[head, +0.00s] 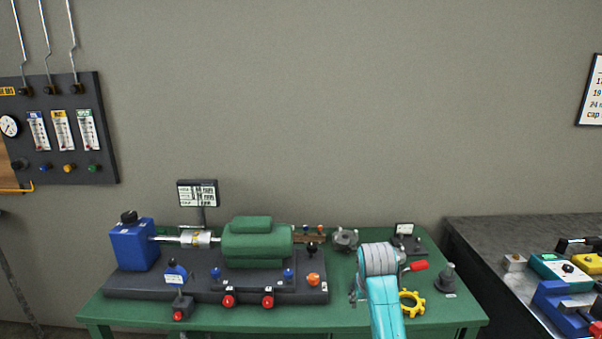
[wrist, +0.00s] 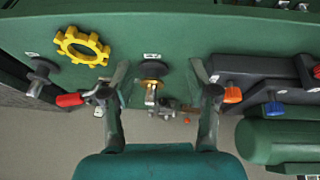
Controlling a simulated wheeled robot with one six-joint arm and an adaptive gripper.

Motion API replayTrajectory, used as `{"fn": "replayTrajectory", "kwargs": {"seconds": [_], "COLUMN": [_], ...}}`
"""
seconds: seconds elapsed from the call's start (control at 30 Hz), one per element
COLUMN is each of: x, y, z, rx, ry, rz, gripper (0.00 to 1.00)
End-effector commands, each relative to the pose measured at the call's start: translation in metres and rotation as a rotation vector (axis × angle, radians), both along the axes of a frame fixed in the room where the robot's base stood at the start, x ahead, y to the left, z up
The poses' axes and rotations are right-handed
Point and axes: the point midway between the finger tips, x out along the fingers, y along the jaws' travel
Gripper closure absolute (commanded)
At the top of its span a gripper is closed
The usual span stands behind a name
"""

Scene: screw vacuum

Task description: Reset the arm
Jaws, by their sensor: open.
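My gripper (wrist: 160,72) is open in the wrist view, with its two grey fingers apart and nothing held between them. A dark round piece with a brass ring (wrist: 153,82) shows between the fingers, apart from both as far as I can tell. In the head view my teal arm reaches over the right part of the green bench (head: 345,322), and the gripper is mostly hidden behind it. A red-handled lever (head: 418,266) is right of the arm; in the wrist view the lever (wrist: 68,100) appears close beside the left finger.
A yellow gear ring (head: 411,303) and a dark peg (head: 447,281) are right of the arm. The green pump (head: 257,243) and blue canister (head: 133,245) stand on the left. A dark side table (head: 490,235) holds several tools. Space above the bench is clear.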

Motion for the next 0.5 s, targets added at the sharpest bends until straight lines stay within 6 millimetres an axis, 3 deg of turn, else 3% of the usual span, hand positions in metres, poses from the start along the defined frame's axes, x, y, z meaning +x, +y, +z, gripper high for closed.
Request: {"fn": "replayTrajectory", "kwargs": {"seconds": [0.27, 0.5], "x": [-0.014, -0.039], "y": [-0.001, -0.003], "z": [-0.037, -0.086], "rx": [0.001, 0.003], "ry": [-0.031, -0.081], "rz": [0.005, 0.014], "gripper": [0.41, 0.41]}}
